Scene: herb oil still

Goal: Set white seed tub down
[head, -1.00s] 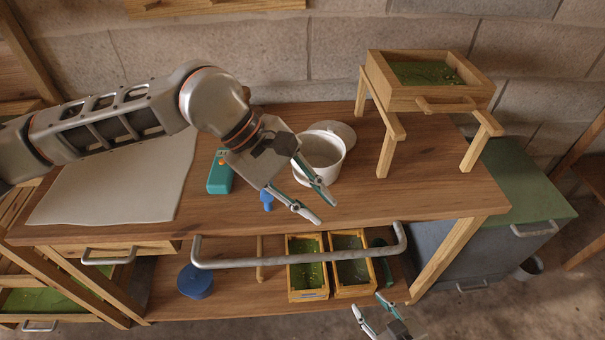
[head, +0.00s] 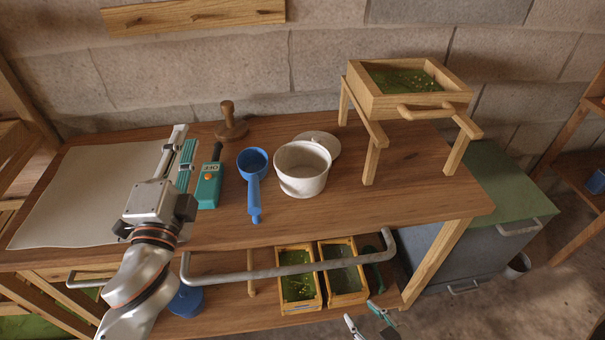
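The white seed tub (head: 302,170) stands upright on the wooden bench top, right of the blue scoop, with nothing gripping it. A pale round lid (head: 327,144) lies behind it, partly hidden by the tub. My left gripper (head: 183,145) is well left of the tub, over the pale sheet's right edge beside the teal device. Its fingers overlap in this view, so I cannot tell their gap, and I see nothing held. My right gripper (head: 364,317) is at the bottom edge, below the bench top and far from the tub. Its fingers are apart and empty.
A blue scoop (head: 253,163), a teal device (head: 208,187) and a wooden stamp (head: 231,125) stand left of the tub. A wooden stand with a green-filled tray (head: 420,101) is on the right. A grey rail (head: 290,268) runs along the bench front.

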